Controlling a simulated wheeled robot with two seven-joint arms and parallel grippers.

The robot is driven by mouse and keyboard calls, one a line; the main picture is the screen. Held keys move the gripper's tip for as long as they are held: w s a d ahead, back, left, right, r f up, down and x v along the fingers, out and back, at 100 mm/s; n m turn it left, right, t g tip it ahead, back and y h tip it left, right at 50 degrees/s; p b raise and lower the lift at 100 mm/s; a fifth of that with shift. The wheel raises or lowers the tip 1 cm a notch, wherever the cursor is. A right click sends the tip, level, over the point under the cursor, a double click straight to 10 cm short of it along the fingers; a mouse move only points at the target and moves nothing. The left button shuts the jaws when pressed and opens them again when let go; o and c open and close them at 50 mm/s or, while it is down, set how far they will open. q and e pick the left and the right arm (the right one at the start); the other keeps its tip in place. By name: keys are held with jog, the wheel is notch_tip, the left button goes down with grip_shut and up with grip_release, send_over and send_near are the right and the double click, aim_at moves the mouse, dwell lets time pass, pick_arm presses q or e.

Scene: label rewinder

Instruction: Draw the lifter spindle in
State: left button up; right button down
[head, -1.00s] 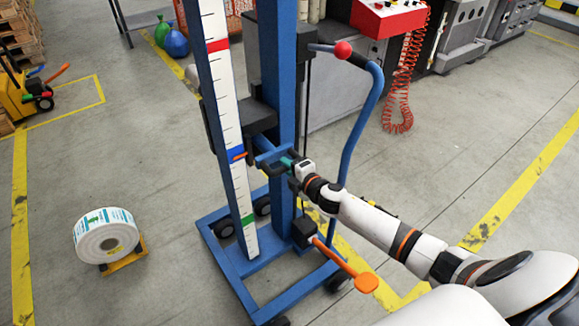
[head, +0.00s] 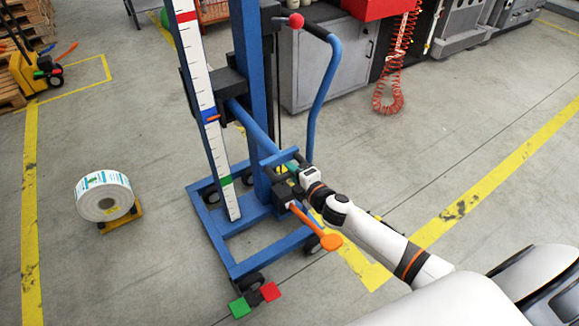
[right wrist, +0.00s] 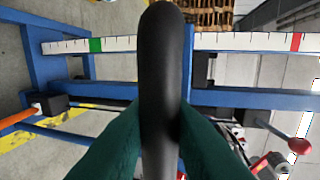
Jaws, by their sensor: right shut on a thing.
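The lifter's blue mast (head: 248,70) stands on a wheeled blue base (head: 228,268), with a white scale (head: 205,95) beside it. The blue spindle (head: 252,125) slopes from the black carriage (head: 230,82) toward my right arm and ends near a short blue crossbar (head: 278,157). My right gripper (head: 290,168) is at this near end. In the right wrist view its teal fingers are shut on a thick black bar (right wrist: 160,75), which looks like the spindle's grip. The fingertips are partly hidden by it. My left gripper is not in view.
An orange lever (head: 318,228) sticks out just below my right gripper. A curved blue handle (head: 325,85) with a red knob rises to its right. Red and green pedals (head: 254,299) sit at the base. A label roll (head: 106,196) stands at left. Floor on the right is clear.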

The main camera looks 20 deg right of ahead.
jog(key=shift+s, duration=0.4)
jog(key=shift+f, duration=0.15)
jog(key=shift+f, duration=0.1)
jog(key=c, duration=1.5)
grip_release()
jog(key=shift+s, duration=0.1)
jog(key=shift+o, duration=0.8)
jog(key=shift+s+d, duration=0.1)
jog(key=shift+r, duration=0.2)
jog(key=v, duration=1.2)
jog(key=shift+b, duration=0.4)
